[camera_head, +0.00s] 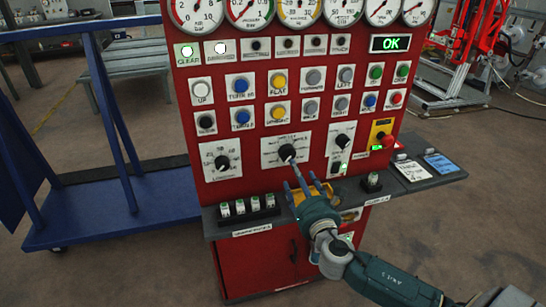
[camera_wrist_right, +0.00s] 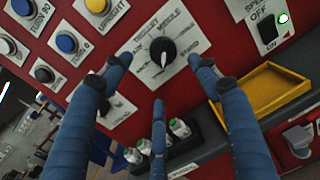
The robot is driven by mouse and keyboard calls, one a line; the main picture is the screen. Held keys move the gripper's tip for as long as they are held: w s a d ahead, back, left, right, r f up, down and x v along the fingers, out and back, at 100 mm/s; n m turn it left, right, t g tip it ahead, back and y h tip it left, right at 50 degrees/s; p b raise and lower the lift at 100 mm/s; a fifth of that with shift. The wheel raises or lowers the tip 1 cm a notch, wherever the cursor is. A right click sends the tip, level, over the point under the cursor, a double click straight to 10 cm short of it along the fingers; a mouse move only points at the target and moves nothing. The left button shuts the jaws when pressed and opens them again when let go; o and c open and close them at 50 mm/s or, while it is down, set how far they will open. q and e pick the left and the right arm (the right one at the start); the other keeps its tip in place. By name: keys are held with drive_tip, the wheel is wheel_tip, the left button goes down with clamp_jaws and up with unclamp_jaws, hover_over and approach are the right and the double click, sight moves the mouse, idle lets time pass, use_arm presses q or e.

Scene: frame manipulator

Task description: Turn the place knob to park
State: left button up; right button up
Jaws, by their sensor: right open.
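A black rotary knob (camera_head: 287,152) sits on a white label plate (camera_head: 272,143) in the middle of the red control panel. My right gripper (camera_head: 305,182) comes from the lower right, in front of and below the knob. In the right wrist view its blue fingers (camera_wrist_right: 160,80) are spread wide, with the knob beyond them in the gap. They look apart from it. My left gripper is not in view.
Other knobs (camera_head: 222,162) (camera_head: 342,141) flank the plate. Rows of coloured buttons (camera_head: 279,81) and gauges are above. A red emergency button (camera_head: 388,141) is at the right. A grey shelf (camera_head: 240,229) below holds a yellow tray (camera_wrist_right: 262,92) and several small cylinders (camera_head: 240,206).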

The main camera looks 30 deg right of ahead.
sight(290, 157)
drive_tip(key=x, duration=0.5)
drive_tip(key=p+x, duration=0.1)
drive_tip(key=x, duration=0.4)
drive_tip(key=shift+w+d+f, duration=0.15)
drive_tip(key=shift+d, duration=0.15)
drive_tip(key=c, duration=1.2)
